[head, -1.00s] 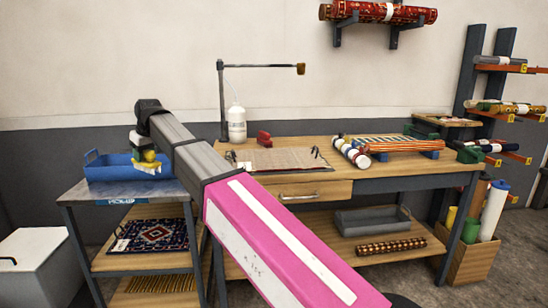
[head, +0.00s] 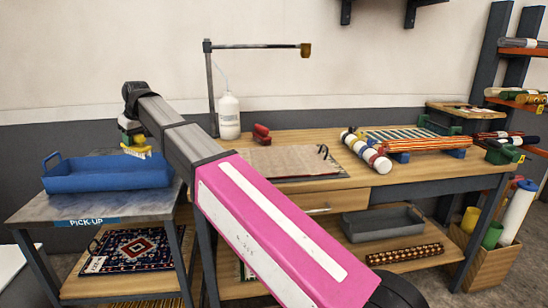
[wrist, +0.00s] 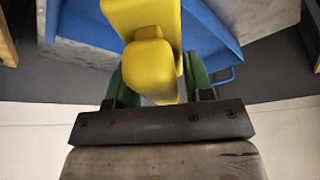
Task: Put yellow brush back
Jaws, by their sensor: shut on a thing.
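The yellow brush (head: 136,151) shows in the head view with its pale bristles downward, at the back right end of the blue tray (head: 95,182). My gripper (head: 130,136) is shut on it. In the wrist view, the brush's yellow body (wrist: 150,70) sits between the green fingers of my gripper (wrist: 158,84). The blue tray also shows there (wrist: 212,28), behind the brush. The brush appears held above the tray's rim; the exact gap cannot be told. The bristles are hidden in the wrist view.
The tray stands on a grey-topped cart (head: 160,200) labelled PICK-UP. The wooden workbench (head: 300,180) is to the right, with a white bottle (head: 229,118), a red tool (head: 261,134), a mat (head: 290,162) and rolled rugs (head: 366,151). A rug (head: 130,248) lies on the cart's lower shelf.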

